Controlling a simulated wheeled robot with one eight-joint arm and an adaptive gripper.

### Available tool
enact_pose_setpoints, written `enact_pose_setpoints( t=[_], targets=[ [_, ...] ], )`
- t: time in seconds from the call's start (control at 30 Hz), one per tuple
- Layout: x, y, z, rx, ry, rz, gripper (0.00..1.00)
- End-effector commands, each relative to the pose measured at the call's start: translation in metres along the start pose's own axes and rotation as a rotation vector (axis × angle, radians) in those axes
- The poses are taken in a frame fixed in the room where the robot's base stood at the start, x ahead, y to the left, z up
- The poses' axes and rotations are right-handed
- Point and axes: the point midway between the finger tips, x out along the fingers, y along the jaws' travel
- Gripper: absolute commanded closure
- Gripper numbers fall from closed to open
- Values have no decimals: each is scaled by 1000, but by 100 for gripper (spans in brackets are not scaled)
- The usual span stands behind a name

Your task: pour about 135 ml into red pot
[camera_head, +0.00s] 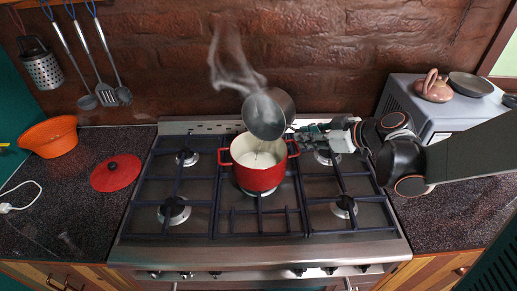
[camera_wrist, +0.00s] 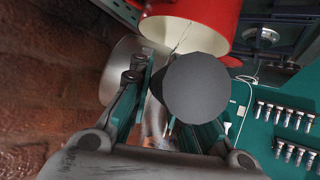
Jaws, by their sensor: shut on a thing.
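The red pot (camera_head: 258,177) with two side handles stands upright on the middle of the stove, its inside pale. It also shows in the wrist view (camera_wrist: 205,18). A grey metal saucepan (camera_head: 268,108) is tilted above the pot, its mouth turned down toward it. Steam rises from around the saucepan. My gripper (camera_head: 306,132) is to the right of the saucepan, shut on its dark handle, whose round end (camera_wrist: 197,88) fills the middle of the wrist view. A thin streak (camera_wrist: 183,36) runs near the pot's rim; I cannot tell how much liquid is flowing.
The red lid (camera_head: 115,172) lies on the left counter, with an orange bowl (camera_head: 50,136) behind it. A grey box (camera_head: 440,105) carrying a pinkish pot (camera_head: 433,88) and a plate (camera_head: 470,86) stands right. The other burners are empty. Utensils hang at upper left.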

Motion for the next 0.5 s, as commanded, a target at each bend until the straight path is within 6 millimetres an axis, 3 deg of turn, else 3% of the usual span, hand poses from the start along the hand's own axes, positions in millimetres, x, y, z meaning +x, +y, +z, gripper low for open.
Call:
enact_pose_setpoints(
  t=[0.5],
  targets=[
    [3, -5, 5, -53, 10, 36, 100]
  ],
)
